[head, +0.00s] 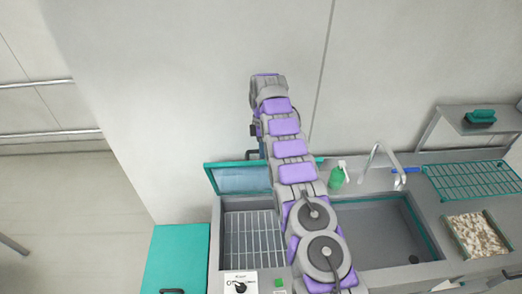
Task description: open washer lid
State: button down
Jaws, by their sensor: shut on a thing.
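The washer is the open grey tub with a wire rack (252,238) inside, left of the sink. Its lid (238,179), a pale blue panel with a teal frame, stands raised at the tub's back edge. A dark handle (251,154) shows at the lid's top edge. My arm reaches over the counter and bends down at its far end. My gripper (262,148) is at the lid's top edge, mostly hidden behind my arm, and is shut on the handle. The fingertips do not show clearly.
A control panel with a dark knob (240,284) is at the tub's front. A sink (385,235), a faucet (372,160) and a green bottle (338,176) are to the right. A teal cabinet (178,255) stands left. The wall is close behind.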

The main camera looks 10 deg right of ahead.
jog(key=shift+s+d+f+g, duration=0.3)
jog(key=shift+s+f+g, duration=0.1)
jog(key=shift+s+f, duration=0.4)
jog(key=c, duration=1.4)
grip_release()
jog(key=shift+w, duration=0.15)
jog(key=shift+c, duration=0.2)
jog(key=o, duration=0.3)
jog(key=shift+w+d+f, duration=0.1)
jog(key=shift+w+f, duration=0.1)
jog(key=shift+w, duration=0.4)
jog(key=shift+w+d+f, duration=0.1)
jog(key=shift+w+f, duration=0.1)
jog(key=shift+w, duration=0.35)
jog(key=shift+o, duration=0.2)
jog(key=shift+w+r, duration=0.15)
jog(key=shift+w, duration=0.05)
jog(key=shift+s+a+r, duration=0.35)
jog(key=shift+s+r, duration=0.2)
jog(key=shift+r, duration=0.15)
jog(key=shift+w+a+f, duration=0.15)
jog(key=shift+w+a, duration=0.05)
jog(key=shift+s+d+b, duration=0.15)
jog(key=shift+b, duration=0.35)
